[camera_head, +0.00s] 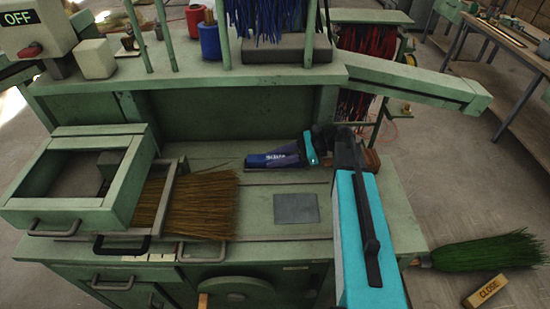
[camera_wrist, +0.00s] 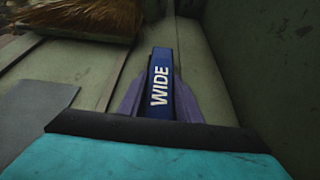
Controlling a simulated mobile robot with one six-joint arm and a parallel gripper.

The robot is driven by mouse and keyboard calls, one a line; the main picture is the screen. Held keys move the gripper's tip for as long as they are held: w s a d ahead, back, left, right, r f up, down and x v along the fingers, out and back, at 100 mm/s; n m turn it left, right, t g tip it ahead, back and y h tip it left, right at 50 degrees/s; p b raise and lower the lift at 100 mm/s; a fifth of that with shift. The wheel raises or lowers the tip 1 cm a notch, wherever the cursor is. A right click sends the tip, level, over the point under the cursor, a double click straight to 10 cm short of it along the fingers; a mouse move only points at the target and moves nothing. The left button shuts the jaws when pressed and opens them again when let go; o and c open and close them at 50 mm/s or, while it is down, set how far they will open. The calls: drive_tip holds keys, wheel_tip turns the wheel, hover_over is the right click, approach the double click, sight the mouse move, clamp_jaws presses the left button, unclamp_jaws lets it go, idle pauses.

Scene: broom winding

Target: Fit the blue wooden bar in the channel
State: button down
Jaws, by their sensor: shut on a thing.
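The blue wooden bar (camera_head: 264,160) lies lengthwise near the back of the green bench, with white lettering on it. My gripper (camera_head: 288,155) reaches in from the right. Its purple fingers are shut on the bar's two sides, also in the wrist view (camera_wrist: 159,90). The bar is at or just above the bench top; I cannot tell if it touches. I cannot clearly make out the channel; a narrow seam (camera_wrist: 108,90) runs along the bench left of the bar.
A brown bristle bundle (camera_head: 205,203) lies left of the bar, beside an open green box frame (camera_head: 62,202). A flat grey plate (camera_head: 296,208) lies in front of the bar. The raised back panel (camera_head: 230,118) stands close behind. A green broom (camera_head: 480,250) lies at right.

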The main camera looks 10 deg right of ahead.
drive_tip(key=c, duration=1.2)
unclamp_jaws()
drive_tip(key=shift+r, duration=0.1)
drive_tip(key=shift+r+p, duration=2.9)
drive_tip(key=shift+r, duration=1.05)
drive_tip(key=shift+s+f+b, duration=0.1)
drive_tip(key=shift+f+b, duration=0.25)
drive_tip(key=shift+b, duration=0.3)
drive_tip(key=shift+a+f+m+t+b, duration=0.1)
drive_tip(key=shift+f+m+t+b, duration=0.2)
drive_tip(key=shift+b, duration=0.5)
drive_tip(key=b, duration=0.2)
drive_tip(key=f+m+t+b, duration=0.1)
drive_tip(key=b, duration=0.1)
drive_tip(key=shift+s+a+f+h, duration=0.1)
drive_tip(key=shift+s+a+h, duration=0.1)
drive_tip(key=shift+h, duration=0.2)
drive_tip(key=shift+f+m+t+b, duration=0.1)
drive_tip(key=shift+m+t+b, duration=0.35)
drive_tip(key=shift+b, duration=0.2)
drive_tip(key=shift+f+m+t+h+b, duration=0.1)
drive_tip(key=shift+m+t+h+b, duration=0.3)
drive_tip(key=shift+m+t+b, duration=0.35)
